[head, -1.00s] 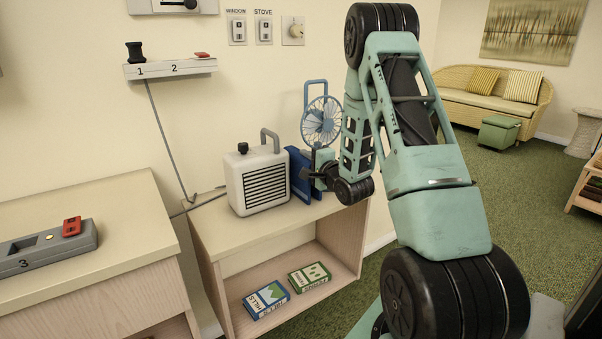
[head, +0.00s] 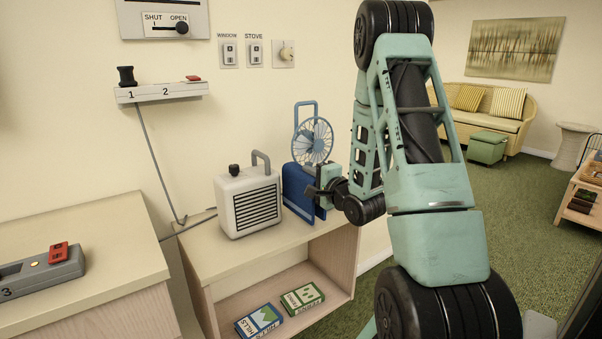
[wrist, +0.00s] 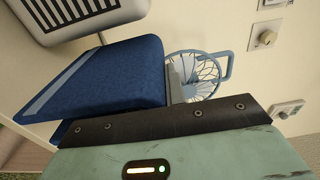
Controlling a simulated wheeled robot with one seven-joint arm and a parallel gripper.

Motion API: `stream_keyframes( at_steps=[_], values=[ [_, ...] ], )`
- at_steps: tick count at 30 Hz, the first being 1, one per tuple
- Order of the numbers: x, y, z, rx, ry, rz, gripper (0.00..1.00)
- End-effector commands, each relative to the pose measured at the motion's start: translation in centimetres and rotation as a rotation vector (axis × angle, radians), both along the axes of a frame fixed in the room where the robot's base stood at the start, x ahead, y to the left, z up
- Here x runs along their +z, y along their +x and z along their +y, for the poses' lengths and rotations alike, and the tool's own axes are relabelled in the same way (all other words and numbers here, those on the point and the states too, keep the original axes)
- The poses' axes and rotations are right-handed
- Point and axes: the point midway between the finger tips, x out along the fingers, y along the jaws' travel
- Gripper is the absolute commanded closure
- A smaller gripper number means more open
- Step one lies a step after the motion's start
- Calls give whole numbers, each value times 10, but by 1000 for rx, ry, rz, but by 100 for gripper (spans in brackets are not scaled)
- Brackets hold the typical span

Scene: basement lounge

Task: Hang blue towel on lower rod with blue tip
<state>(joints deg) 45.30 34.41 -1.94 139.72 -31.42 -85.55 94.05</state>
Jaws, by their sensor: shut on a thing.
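The blue towel (head: 297,190) hangs folded between the white heater and my gripper in the head view. My gripper (head: 322,190) is shut on it from the right. In the wrist view the towel (wrist: 115,75) spreads out beyond the dark edge of my gripper, with a lighter blue stripe along one side. The fingertips are mostly hidden there. I cannot tell whether the towel touches the cabinet top. No rod with a blue tip can be made out in either view.
A white heater (head: 250,203) stands left of the towel on the wooden cabinet (head: 195,262). A blue fan (head: 312,143) is behind the towel. Two boxes lie on the cabinet's lower shelf. A wall shelf (head: 160,93) is at left. Green carpet (head: 440,235) is open at right.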

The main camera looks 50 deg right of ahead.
Motion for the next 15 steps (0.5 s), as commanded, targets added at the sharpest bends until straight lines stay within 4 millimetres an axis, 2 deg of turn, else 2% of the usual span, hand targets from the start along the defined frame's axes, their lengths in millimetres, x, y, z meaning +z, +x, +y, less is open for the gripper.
stream_keyframes(
  at_steps=[4, 8, 15],
  values=[
    [0, -32, 8, -4, 0, 1, 100],
    [6, -39, 10, 1, 3, 6, 100],
    [8, -62, 17, -1, 5, 5, 100]
  ],
)
